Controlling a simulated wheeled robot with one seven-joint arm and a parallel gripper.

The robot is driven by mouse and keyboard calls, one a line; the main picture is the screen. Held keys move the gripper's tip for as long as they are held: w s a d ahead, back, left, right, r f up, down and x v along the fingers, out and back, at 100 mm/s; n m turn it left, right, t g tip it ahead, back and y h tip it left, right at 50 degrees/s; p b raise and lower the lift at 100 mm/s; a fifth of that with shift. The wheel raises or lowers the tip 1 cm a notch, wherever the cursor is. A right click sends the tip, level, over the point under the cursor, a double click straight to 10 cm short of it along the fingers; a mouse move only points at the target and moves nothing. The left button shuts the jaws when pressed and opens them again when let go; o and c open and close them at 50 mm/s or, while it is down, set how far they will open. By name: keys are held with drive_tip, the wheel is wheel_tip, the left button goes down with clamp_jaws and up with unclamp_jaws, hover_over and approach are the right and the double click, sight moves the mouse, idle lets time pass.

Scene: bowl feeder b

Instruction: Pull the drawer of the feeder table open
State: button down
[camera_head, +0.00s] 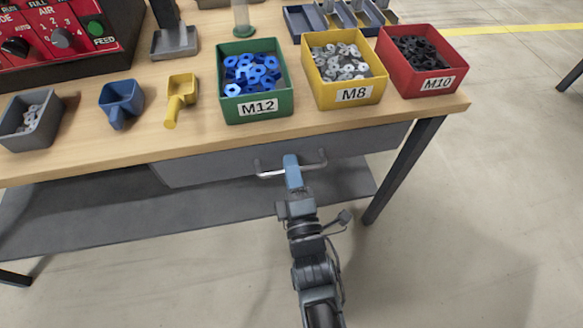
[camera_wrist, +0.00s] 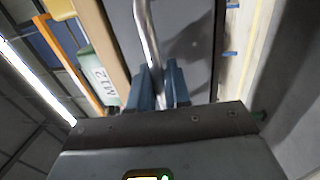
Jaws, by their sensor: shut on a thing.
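The grey drawer (camera_head: 215,167) sits under the wooden top of the feeder table (camera_head: 120,155). It looks shut or nearly so; its front lies just below the table edge. Its silver bar handle (camera_head: 310,165) runs across the front, and in the wrist view the handle (camera_wrist: 146,30) runs down between my fingers. My gripper (camera_head: 291,165) has its blue fingers shut on the handle. In the wrist view, my gripper (camera_wrist: 160,88) has a finger on each side of the bar, with the grey drawer front (camera_wrist: 185,35) behind it.
A green M12 bin (camera_head: 257,110), a yellow M8 bin (camera_head: 350,95) and a red M10 bin (camera_head: 430,84) stand near the table's front edge. A dark table leg (camera_head: 402,170) is right of the drawer. The floor before the table is clear.

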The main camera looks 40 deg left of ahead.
drive_tip(key=shift+d, duration=0.1)
idle(0.3)
drive_tip(key=r+p+v, duration=0.2)
drive_tip(key=v, duration=1.1)
drive_tip(key=r+p+v, duration=0.1)
drive_tip(key=r+v, duration=0.1)
drive_tip(key=v, duration=1.1)
drive_tip(key=shift+s+d+r+p, duration=0.25)
drive_tip(key=shift+s+r+p, duration=0.1)
drive_tip(key=shift+r, duration=0.05)
drive_tip(key=c, duration=1.3)
unclamp_jaws()
drive_tip(key=shift+c, duration=0.2)
drive_tip(key=v, duration=0.7)
drive_tip(key=shift+s+d+b, duration=0.25)
drive_tip(key=shift+b, duration=0.15)
drive_tip(key=s+d+r+m+t+h+p, duration=0.1)
drive_tip(key=s+d+r+m+h+p, duration=0.2)
drive_tip(key=d+r+m+h, duration=0.4)
drive_tip(key=s+d+r+m+h+p, duration=0.3)
drive_tip(key=d+r+m+h, duration=0.5)
drive_tip(key=r+m, duration=0.8)
drive_tip(key=d+m, duration=0.2)
drive_tip(key=m, duration=0.2)
drive_tip(key=shift+d+r+m+t, duration=0.2)
drive_tip(key=shift+r+m+t, duration=0.2)
